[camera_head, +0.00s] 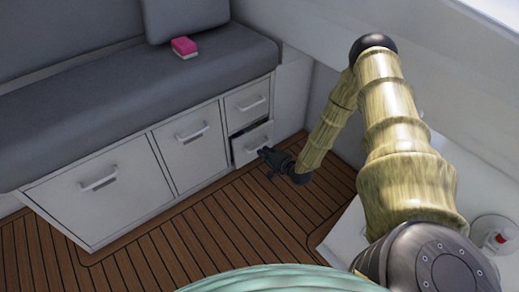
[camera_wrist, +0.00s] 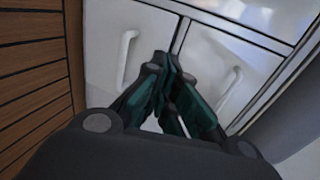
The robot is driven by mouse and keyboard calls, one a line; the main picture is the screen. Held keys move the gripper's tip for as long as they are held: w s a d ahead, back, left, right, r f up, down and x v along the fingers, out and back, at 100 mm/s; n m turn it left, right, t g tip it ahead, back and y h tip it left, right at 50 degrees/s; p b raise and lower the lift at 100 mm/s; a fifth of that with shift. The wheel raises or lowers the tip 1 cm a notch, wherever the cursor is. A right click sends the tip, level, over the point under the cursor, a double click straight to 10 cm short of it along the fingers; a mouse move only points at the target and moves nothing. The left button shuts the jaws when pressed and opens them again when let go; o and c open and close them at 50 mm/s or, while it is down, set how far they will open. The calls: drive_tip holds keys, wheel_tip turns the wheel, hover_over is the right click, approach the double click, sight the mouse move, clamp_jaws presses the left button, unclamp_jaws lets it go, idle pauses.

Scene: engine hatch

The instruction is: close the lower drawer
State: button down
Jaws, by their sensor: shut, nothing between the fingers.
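The lower drawer (camera_head: 248,146) is a white front with a pale bar handle, low at the right end of the bench. A dark gap shows along its upper left edge, so it stands slightly open. In the wrist view the lower drawer (camera_wrist: 104,40) is the left white panel, with its handle (camera_wrist: 126,58) left of the fingers. My gripper (camera_head: 266,156) is at the right part of the drawer front, near the handle. In the wrist view my gripper (camera_wrist: 164,62) has its fingertips together by the drawer's upper edge. I cannot tell whether it touches.
The upper drawer (camera_head: 240,105) sits directly above and looks shut. Two larger white fronts, a middle one (camera_head: 186,158) and a left one (camera_head: 105,200), are beside it. A pink and white sponge (camera_head: 184,47) lies on the grey bench cushion (camera_head: 120,90). The wooden floor (camera_head: 200,235) in front is clear.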

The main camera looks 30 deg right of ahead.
sight(244, 138)
drive_tip(key=b+x, duration=0.1)
drive_tip(key=x, duration=0.2)
drive_tip(key=b+x, duration=0.1)
drive_tip(key=x, duration=0.3)
drive_tip(key=b+x, duration=0.1)
drive_tip(key=x, duration=0.3)
drive_tip(key=shift+w+a+r+b, duration=0.15)
drive_tip(key=shift+w+r+b, duration=0.05)
drive_tip(key=shift+w+b, duration=0.15)
drive_tip(key=shift+w, duration=0.5)
drive_tip(key=shift+w, duration=0.1)
